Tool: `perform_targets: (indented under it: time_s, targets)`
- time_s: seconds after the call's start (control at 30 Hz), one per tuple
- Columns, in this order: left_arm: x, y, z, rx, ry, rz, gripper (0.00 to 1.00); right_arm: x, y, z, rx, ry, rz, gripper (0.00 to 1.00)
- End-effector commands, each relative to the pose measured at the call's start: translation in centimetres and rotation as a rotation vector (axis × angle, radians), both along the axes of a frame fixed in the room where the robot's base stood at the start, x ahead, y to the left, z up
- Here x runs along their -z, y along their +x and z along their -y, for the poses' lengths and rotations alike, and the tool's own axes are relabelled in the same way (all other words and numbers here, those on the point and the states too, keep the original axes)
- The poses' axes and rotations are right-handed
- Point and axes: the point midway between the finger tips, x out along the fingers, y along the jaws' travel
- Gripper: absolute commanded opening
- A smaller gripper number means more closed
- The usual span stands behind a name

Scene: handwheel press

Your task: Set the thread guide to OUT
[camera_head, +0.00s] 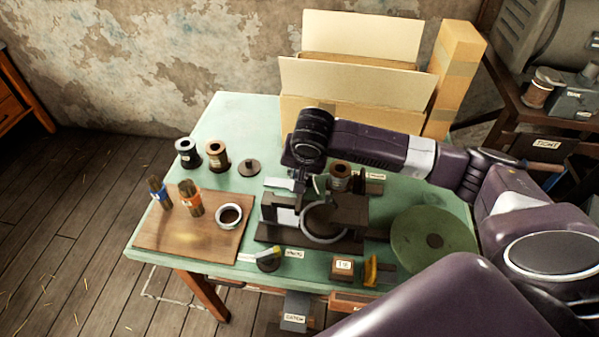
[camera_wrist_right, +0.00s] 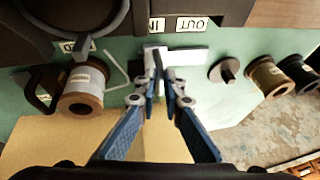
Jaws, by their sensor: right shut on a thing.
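My right gripper (camera_head: 300,187) reaches down at the back of the dark press (camera_head: 345,212) on the green table. In the right wrist view my right gripper (camera_wrist_right: 162,80) has its fingers close together, shut on the thread guide (camera_wrist_right: 155,58), a small upright piece mostly hidden between the tips. A pale metal strip (camera_wrist_right: 186,54) lies beside it. An IN label (camera_wrist_right: 156,25) is on the press edge almost in line with the fingertips. An OUT label (camera_wrist_right: 193,23) is to its right. My left gripper is not in view.
A spool (camera_head: 340,176) stands close to the right of the gripper. Two more spools (camera_head: 217,155) and a dark knobbed disc (camera_head: 249,168) stand to the left. An open cardboard box (camera_head: 350,85) is behind.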

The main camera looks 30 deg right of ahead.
Motion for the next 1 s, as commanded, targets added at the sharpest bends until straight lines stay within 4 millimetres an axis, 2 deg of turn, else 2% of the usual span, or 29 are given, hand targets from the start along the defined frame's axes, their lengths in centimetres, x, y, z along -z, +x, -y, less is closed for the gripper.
perform_targets:
  time_s: [0.3,0.43,0.87,0.9,1.0]
  targets:
    - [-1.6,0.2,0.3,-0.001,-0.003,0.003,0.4,-0.3,3.3,-4.4,0.001,0.006,0.005,0.0]
    - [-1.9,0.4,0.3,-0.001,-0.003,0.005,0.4,-0.3,4.3,-5.6,0.003,0.004,0.004,0.0]
    - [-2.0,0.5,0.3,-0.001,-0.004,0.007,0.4,-0.2,4.9,-6.4,0.001,0.004,0.006,0.0]
    - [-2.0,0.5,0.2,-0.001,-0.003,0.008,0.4,-0.2,4.9,-6.4,0.001,0.004,0.007,0.09]
    - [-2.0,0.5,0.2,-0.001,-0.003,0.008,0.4,-0.2,4.9,-6.4,0.001,0.004,0.006,0.2]
